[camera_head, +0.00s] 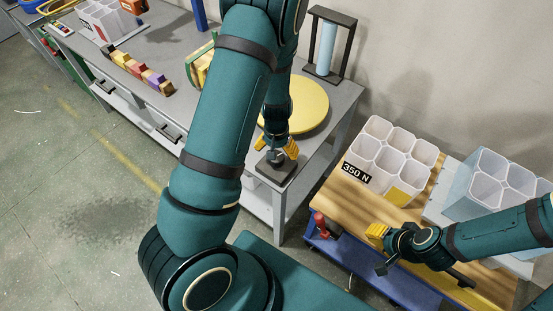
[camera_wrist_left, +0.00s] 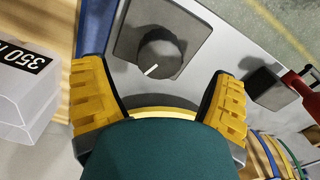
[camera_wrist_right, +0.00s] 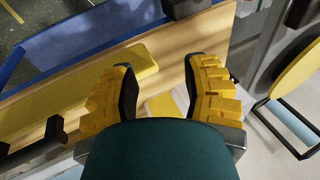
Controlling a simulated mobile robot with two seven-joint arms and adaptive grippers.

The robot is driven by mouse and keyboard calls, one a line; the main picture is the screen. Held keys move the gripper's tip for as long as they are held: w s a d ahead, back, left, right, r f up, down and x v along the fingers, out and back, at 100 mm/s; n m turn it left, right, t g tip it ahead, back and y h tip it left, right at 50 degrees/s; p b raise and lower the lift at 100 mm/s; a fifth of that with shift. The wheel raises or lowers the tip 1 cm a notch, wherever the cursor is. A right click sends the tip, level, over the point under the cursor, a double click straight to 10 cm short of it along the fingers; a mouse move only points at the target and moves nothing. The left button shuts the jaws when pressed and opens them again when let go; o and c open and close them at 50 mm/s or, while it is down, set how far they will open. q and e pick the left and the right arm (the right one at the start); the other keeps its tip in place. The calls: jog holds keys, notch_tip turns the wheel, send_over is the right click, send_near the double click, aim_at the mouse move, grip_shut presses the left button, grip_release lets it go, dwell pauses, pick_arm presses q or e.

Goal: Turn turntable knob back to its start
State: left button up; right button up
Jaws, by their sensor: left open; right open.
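The turntable knob (camera_wrist_left: 160,56) is a dark round dial with a white pointer line, set on a dark square plate (camera_wrist_left: 132,22) on the grey bench. In the left wrist view the pointer aims down and slightly left. My left gripper (camera_head: 278,147) is over the knob in the head view. It also shows in the left wrist view (camera_wrist_left: 160,95), with its yellow fingers spread apart and the knob between and beyond them, not gripped. The yellow turntable disc (camera_head: 302,106) lies behind the gripper. My right gripper (camera_head: 379,240) is open and empty over the wooden cart top.
The wooden cart top (camera_head: 345,196) carries a white multi-cell bin (camera_head: 385,152) labelled 350 N. Another clear bin (camera_head: 487,184) stands to its right. A black frame with a light blue cylinder (camera_head: 326,49) stands behind the disc. Coloured blocks (camera_head: 141,73) line the bench's left edge.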

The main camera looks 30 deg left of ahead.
pick_arm(q)
jog(key=shift+f, duration=2.35)
jog(key=c, duration=1.2)
